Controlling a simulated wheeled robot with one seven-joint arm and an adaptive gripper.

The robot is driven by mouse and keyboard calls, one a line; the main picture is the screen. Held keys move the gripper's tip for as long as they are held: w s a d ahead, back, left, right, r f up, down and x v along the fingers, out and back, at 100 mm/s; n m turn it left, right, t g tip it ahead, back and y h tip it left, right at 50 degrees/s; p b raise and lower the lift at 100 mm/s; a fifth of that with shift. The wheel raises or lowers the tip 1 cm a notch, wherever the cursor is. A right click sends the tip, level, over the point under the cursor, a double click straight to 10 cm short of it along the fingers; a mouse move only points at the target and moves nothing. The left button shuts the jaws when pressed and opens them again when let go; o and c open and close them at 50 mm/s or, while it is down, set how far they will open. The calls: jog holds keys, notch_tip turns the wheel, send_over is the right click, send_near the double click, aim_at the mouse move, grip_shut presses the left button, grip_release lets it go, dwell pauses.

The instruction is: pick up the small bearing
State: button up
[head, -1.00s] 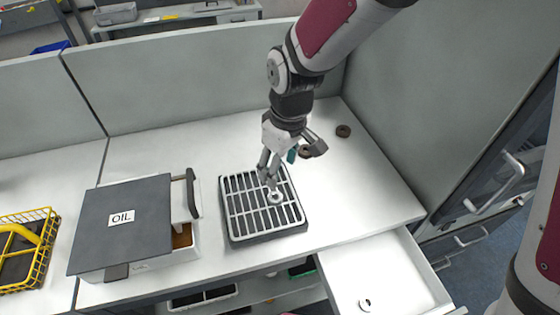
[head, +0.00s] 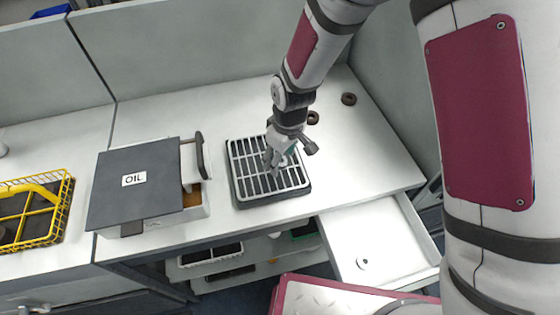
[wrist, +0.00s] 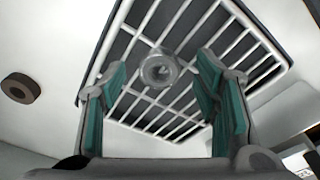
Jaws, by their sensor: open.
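A small metal ring, the small bearing (wrist: 159,70), lies on the bars of a grey rack (wrist: 243,42). In the wrist view it is between my two teal-padded fingers, with clear space on both sides. My gripper (head: 273,162) is open and points down over the rack, which also shows in the head view (head: 240,190). In the head view my gripper mostly covers the bearing. I cannot tell how high the fingertips are above the bars.
An OIL box (head: 120,205) stands left of the rack, with a yellow basket (head: 62,212) farther left. Two dark rings (head: 349,99) (head: 313,117) lie behind on the table. An open drawer (head: 395,235) at right holds a small ring (head: 362,263).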

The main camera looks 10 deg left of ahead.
jog(key=shift+f, duration=0.15)
jog(key=c, duration=1.3)
jog(key=shift+o, duration=0.2)
